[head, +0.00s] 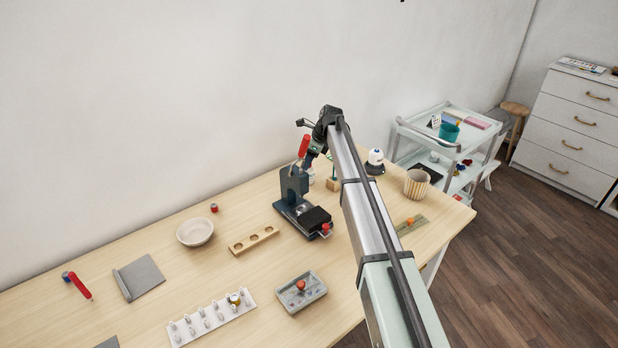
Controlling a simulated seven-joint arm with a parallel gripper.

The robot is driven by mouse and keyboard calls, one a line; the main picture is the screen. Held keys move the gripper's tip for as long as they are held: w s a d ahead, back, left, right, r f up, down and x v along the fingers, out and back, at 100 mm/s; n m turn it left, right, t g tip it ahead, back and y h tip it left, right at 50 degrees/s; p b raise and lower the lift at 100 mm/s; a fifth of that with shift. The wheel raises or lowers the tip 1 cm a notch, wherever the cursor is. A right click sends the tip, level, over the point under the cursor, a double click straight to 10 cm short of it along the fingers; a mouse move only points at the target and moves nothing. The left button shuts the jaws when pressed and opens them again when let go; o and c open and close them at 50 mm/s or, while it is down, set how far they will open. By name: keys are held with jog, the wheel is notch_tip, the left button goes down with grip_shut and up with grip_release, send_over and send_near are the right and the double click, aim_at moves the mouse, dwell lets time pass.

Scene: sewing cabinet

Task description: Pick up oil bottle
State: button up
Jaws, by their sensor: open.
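My arm reaches from the lower right over the wooden table. My gripper (315,152) hangs at its far end, pointing down just behind the red-handled press. Its fingers are small and partly hidden by the press and my arm; they are open. I cannot clearly make out an oil bottle. A small pale object (312,177) shows below my gripper, between the press and my arm, mostly hidden; I cannot tell if it is the bottle. A white rounded object with a dark base (375,160) stands to the right of my arm, apart from my gripper.
The press (291,187) stands close to my gripper. A wooden holder with holes (254,241), a bowl (195,232), a grey tray (301,292) and a white rack (211,317) lie nearer. A ribbed cup (416,184) stands right of my arm. A white cart (452,142) stands beyond.

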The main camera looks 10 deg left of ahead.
jog(key=shift+c, duration=0.4)
grip_shut()
